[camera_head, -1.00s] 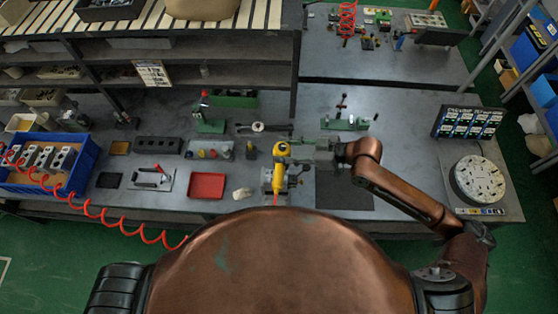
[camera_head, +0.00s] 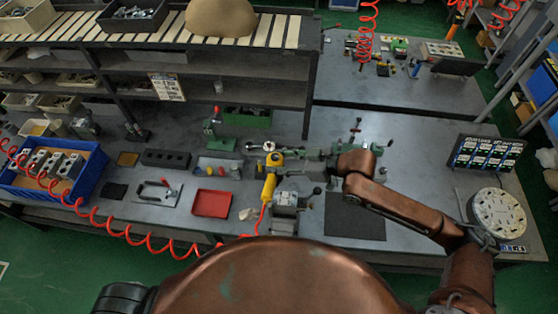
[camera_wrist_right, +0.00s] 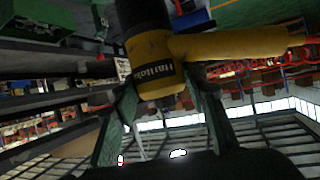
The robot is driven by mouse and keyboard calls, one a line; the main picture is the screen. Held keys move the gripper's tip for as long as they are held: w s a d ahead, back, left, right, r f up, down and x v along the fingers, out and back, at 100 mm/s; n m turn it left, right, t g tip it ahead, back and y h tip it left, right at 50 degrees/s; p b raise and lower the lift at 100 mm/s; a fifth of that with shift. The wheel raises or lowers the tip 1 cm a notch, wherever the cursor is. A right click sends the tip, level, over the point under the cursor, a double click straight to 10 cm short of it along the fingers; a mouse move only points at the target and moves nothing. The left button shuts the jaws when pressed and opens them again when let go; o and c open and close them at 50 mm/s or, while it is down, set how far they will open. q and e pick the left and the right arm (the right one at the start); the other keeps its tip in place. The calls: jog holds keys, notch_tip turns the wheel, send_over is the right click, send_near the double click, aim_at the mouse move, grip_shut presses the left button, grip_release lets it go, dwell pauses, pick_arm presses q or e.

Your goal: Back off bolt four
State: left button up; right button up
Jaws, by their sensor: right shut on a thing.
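My right gripper (camera_head: 282,156) is shut on the yellow power tool (camera_head: 269,184), whose red hose trails down toward me. In the wrist view the tool's yellow body with a black upper part (camera_wrist_right: 154,62) sits between the two greenish fingers of the right gripper (camera_wrist_right: 162,100). A grey valve block (camera_head: 286,200) sits in a fixture near the bench's front edge. In the head view the tool hangs just left of the block and partly behind it; I cannot tell its height. Bolt four cannot be made out. My left gripper is out of view.
A red tray (camera_head: 212,203) lies left of the block, and a dark mat (camera_head: 355,218) lies right of it. A blue crate (camera_head: 85,180) with several blocks stands far left. A round plate (camera_head: 498,216) and a card display (camera_head: 486,154) are at the right. Shelving rises behind.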

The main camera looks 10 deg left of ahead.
jog(key=shift+r, duration=0.3)
jog(key=shift+f+b, duration=1.1)
jog(key=shift+f, duration=1.35)
jog(key=shift+p, duration=0.5)
jog(key=shift+f+b, duration=0.5)
jog(key=shift+f, duration=0.5)
jog(key=shift+r+p, duration=0.15)
jog(key=shift+p, duration=0.15)
jog(key=shift+s+f, duration=0.15)
jog(key=shift+f, duration=0.55)
dwell(1.7)
